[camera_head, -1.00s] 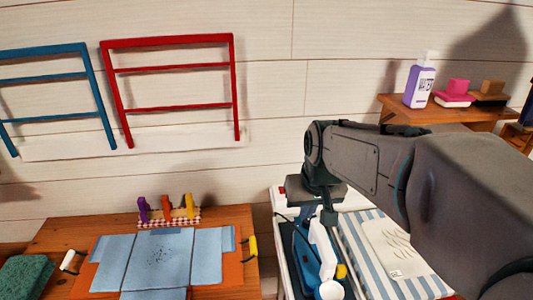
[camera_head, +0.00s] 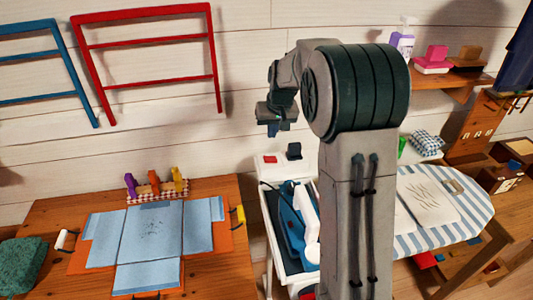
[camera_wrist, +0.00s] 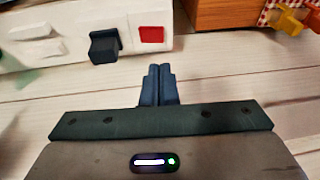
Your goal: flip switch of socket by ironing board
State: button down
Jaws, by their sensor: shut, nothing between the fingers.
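The white socket box (camera_head: 262,168) stands against the plank wall at the head of the ironing board (camera_head: 470,208). It carries a red switch (camera_head: 270,160) on the left and a black plug (camera_head: 294,150) on the right. In the wrist view the red switch (camera_wrist: 152,35) is right of the black plug (camera_wrist: 104,46), on the white socket box (camera_wrist: 75,20). My gripper (camera_wrist: 158,84) is shut and empty, its fingertips apart from the switch in the picture. In the head view my gripper (camera_head: 272,128) is above the socket, by the wall. The switch's position cannot be told.
A blue iron (camera_head: 292,222) rests at the board's near end, partly behind my arm. A wooden table (camera_head: 215,200) with folded blue cloth (camera_head: 152,235) stands left. A shelf (camera_head: 450,80) with a bottle is at upper right. The wall above the socket is bare.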

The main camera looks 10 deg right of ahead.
jog(key=p, duration=0.2)
send_near(265, 160)
jog(key=x, duration=0.5)
jog(key=shift+w+d, duration=0.2)
jog(key=shift+a+f, duration=0.15)
jog(key=shift+f, duration=0.55)
jog(key=shift+a+f, duration=0.1)
